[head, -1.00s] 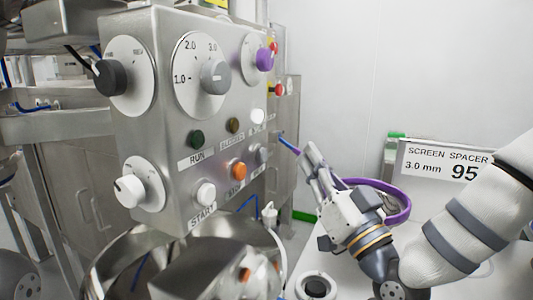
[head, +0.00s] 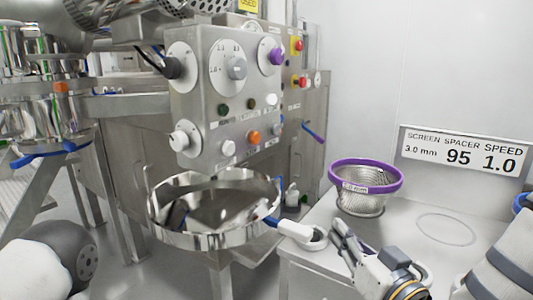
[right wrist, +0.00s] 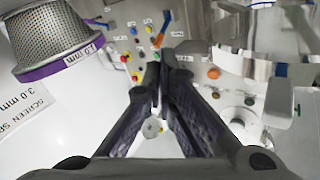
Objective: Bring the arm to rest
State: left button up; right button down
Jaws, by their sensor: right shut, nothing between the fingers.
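My right arm comes in from the lower right in the head view. Its gripper (head: 343,232) is low, in front of the white bench with the purple-rimmed mesh screen, and the screen shows beyond it. In the right wrist view the two dark fingers (right wrist: 163,62) are together at their tips, with nothing held between them. The control panel is ahead of the fingers in that view. My left gripper is not in view; a rounded grey and white part at the lower left of the head view looks like my left arm.
The purple-rimmed mesh screen (head: 365,186) stands on the white bench (head: 425,240). A sign (head: 465,158) reads 3.0 mm, 95, 1.0. The steel control panel (head: 222,82) has dials and buttons.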

jog(key=f+g, duration=0.1)
jog(key=f, duration=0.2)
jog(key=s+f+g, duration=0.1)
jog(key=f, duration=0.2)
jog(key=a+f+g, duration=0.1)
jog(key=f, duration=0.2)
jog(key=shift+s+f+h, duration=0.2)
jog(key=shift+f+h, duration=0.05)
jog(key=shift+h, duration=0.15)
jog(key=s+d+f+g+h, duration=0.1)
jog(key=s+f+g+h, duration=0.1)
jog(key=s+f+g, duration=0.7)
jog(key=s+d+f+g+h, duration=0.1)
jog(key=s+f, duration=0.3)
jog(key=s, duration=0.5)
jog(key=s+d+f+m+g+h, duration=0.1)
jog(key=s+d+f+g, duration=0.2)
jog(key=s, duration=0.6)
jog(key=s+d+f+g+h, duration=0.1)
jog(key=s+d+f+g, duration=0.2)
jog(key=s+f, duration=0.3)
jog(key=s, duration=0.4)
jog(key=shift+d, duration=0.2)
jog(key=shift+f, duration=0.1)
